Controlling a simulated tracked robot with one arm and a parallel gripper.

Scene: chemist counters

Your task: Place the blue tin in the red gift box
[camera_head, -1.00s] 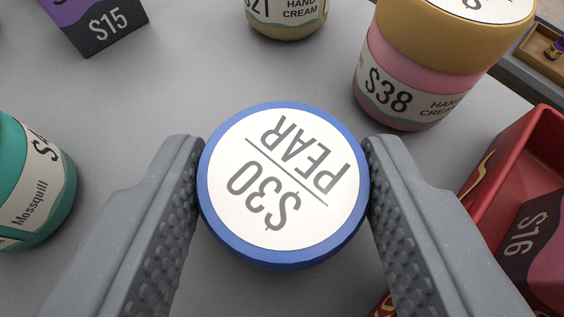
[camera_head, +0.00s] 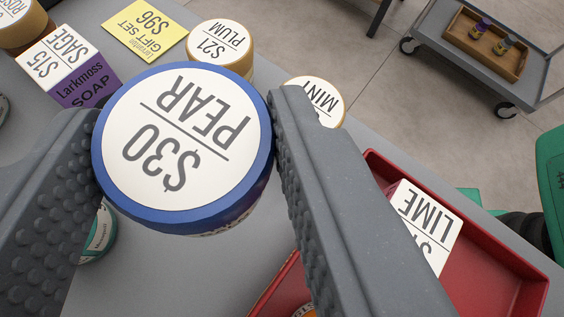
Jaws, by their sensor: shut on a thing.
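The blue tin (camera_head: 183,147), with a white lid label reading "$30 PEAR", is between the two grey fingers of my gripper (camera_head: 188,150). The gripper is shut on it and holds it above the grey counter. The red box (camera_head: 490,262) is at the lower right, open at the top. A box labelled "LIME" (camera_head: 425,228) stands inside it. My right finger hides part of the red box's left side.
A teal jar (camera_head: 101,236) is partly hidden below the tin. A cart (camera_head: 440,62) stands beyond on the floor.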

